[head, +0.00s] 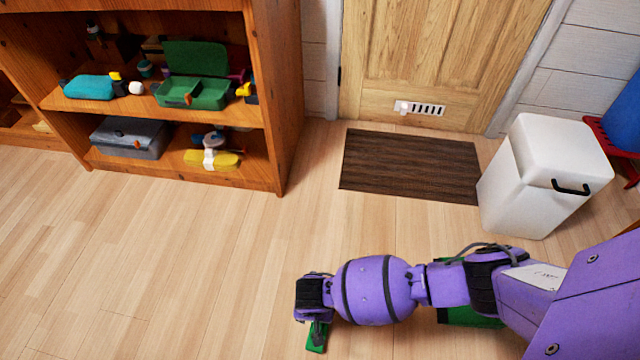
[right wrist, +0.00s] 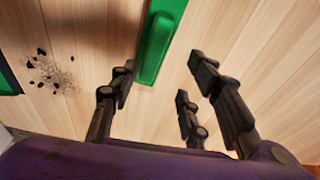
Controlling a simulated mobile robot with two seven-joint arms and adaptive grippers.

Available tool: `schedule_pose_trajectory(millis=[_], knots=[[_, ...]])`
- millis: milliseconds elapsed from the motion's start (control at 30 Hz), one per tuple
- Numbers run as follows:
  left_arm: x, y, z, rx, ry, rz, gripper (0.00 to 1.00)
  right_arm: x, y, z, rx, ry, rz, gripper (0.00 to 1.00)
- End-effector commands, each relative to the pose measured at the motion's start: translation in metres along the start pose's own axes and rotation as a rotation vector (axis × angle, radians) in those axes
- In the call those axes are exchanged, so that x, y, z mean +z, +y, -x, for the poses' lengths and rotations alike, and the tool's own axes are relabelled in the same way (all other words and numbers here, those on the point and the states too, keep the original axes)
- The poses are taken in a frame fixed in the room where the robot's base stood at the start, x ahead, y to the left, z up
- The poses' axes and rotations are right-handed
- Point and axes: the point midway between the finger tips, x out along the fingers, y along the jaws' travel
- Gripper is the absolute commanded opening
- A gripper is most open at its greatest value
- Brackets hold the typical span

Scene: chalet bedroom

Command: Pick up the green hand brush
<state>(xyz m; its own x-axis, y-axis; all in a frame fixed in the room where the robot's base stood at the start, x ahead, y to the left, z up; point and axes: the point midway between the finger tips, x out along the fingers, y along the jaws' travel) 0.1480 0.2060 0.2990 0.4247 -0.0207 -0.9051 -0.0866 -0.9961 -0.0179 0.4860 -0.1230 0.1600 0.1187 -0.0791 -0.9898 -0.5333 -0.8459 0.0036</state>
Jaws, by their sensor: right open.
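The green hand brush (right wrist: 162,40) lies on the wooden floor. In the right wrist view its flat green end reaches between the tips of my open right gripper (right wrist: 158,82), with bare floor on both sides of it. The rest runs out of the top of that view. In the head view only a green end of the brush (head: 316,338) shows below my right gripper (head: 318,324). The fingers do not visibly touch the brush, and the height between them is hard to tell. My left gripper is not in view.
Another green object (head: 468,317) lies partly hidden under my right forearm. Dark crumbs (right wrist: 50,72) are scattered on the floor. A white bin (head: 520,190), a brown doormat (head: 410,165) and a wooden shelf (head: 285,100) stand farther back. The floor at left is clear.

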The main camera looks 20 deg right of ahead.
Motion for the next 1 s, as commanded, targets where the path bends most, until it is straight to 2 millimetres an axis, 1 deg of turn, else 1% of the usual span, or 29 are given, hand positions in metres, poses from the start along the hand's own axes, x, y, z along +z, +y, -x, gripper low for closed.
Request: schedule_pose_trajectory(millis=[67, 167, 300, 467, 567, 733, 833, 1000], knots=[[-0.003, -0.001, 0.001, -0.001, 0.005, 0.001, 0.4, -0.002, 0.0, 0.003, 0.012, 0.002, -0.073, 0.44], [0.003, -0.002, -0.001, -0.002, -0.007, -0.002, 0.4, -0.002, 0.001, -0.002, 0.016, 0.003, -0.116, 0.44], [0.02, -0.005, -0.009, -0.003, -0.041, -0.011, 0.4, -0.002, 0.002, -0.019, 0.016, 0.003, -0.122, 0.44], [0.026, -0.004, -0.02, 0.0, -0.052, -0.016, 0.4, -0.002, 0.004, -0.035, 0.016, 0.003, -0.12, 0.44], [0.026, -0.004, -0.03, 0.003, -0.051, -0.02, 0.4, -0.002, 0.005, -0.049, 0.014, 0.003, -0.119, 0.44], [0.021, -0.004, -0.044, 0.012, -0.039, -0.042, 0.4, -0.002, 0.007, -0.07, 0.012, 0.004, -0.119, 0.44], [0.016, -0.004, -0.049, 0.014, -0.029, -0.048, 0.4, -0.002, 0.007, -0.075, 0.012, 0.003, -0.12, 0.44], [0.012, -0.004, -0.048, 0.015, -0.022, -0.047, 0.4, -0.002, 0.006, -0.075, 0.011, 0.004, -0.121, 0.44]])
